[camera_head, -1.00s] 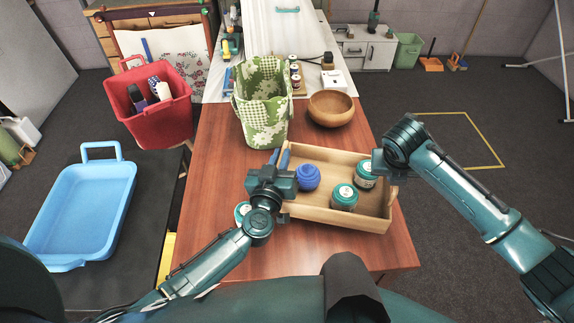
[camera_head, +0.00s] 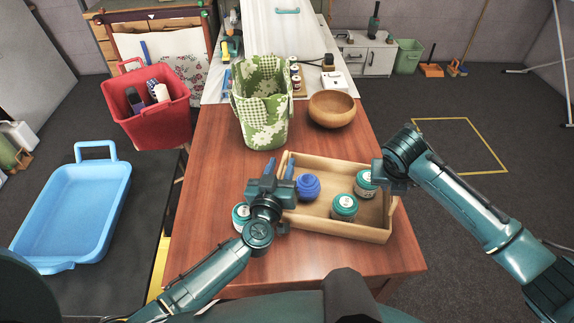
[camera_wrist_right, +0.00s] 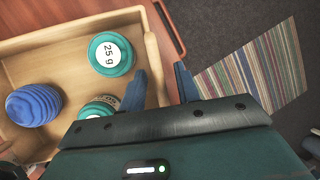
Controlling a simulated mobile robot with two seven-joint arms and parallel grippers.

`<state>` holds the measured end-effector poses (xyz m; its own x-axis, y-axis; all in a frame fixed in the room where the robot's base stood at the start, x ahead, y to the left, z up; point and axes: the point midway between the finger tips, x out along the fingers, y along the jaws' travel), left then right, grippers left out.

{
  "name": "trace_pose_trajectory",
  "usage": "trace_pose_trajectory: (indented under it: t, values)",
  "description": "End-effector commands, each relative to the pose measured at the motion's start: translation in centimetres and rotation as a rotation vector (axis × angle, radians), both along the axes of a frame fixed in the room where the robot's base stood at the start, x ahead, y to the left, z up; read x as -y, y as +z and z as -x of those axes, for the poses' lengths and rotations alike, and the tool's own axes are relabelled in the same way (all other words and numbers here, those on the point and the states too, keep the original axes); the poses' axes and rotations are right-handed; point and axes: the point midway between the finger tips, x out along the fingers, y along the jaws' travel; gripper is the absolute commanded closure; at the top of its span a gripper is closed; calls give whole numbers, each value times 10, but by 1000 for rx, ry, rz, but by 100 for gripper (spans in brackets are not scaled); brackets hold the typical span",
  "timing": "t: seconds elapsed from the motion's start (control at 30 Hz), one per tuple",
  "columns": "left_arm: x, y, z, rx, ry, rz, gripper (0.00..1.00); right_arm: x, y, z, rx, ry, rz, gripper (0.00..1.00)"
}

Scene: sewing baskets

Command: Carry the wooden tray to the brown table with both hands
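The light wooden tray (camera_head: 335,229) rests on the brown table (camera_head: 211,180). It holds a blue ridged ball (camera_head: 307,187) and two teal-lidded jars (camera_head: 344,207) (camera_head: 364,184). My left gripper (camera_head: 280,170) is at the tray's left end, its blue fingers apart and apparently either side of the end wall; its body hides part of that wall. My right gripper (camera_wrist_right: 160,86) is at the right end. In the right wrist view its fingers are apart, one inside the tray (camera_wrist_right: 60,40) and one outside, with the end wall between them.
Another teal jar (camera_head: 241,215) stands on the table beside my left gripper. A green patterned basket (camera_head: 262,110) and a wooden bowl (camera_head: 331,109) stand behind the tray. A blue tub (camera_head: 75,215) and a red basket (camera_head: 150,108) are at left. Open floor lies right.

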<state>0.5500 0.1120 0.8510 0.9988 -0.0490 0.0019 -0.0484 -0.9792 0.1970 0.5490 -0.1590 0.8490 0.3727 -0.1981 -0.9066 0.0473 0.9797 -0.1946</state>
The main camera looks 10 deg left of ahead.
Motion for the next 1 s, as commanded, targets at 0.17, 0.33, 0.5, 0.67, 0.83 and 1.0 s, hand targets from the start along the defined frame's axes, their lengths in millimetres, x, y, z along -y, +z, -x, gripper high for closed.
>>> trace_pose_trajectory:
  t: [0.17,0.33,0.5,0.67,0.83,1.0]
  values:
    - [0,-1,2,-2,0,-1,66,0,0,0,1,0,1,68]
    - [-1,-2,22,-4,-1,1,66,0,0,0,1,0,1,68]
    - [-3,-2,60,-5,0,0,66,0,0,0,1,-1,1,68]
    - [-4,-1,91,-4,-1,0,66,0,0,0,1,0,1,68]
    - [-6,-1,113,-2,1,-1,66,0,0,0,1,0,1,68]
    - [-6,0,120,0,0,0,66,-1,6,1,2,0,0,68]
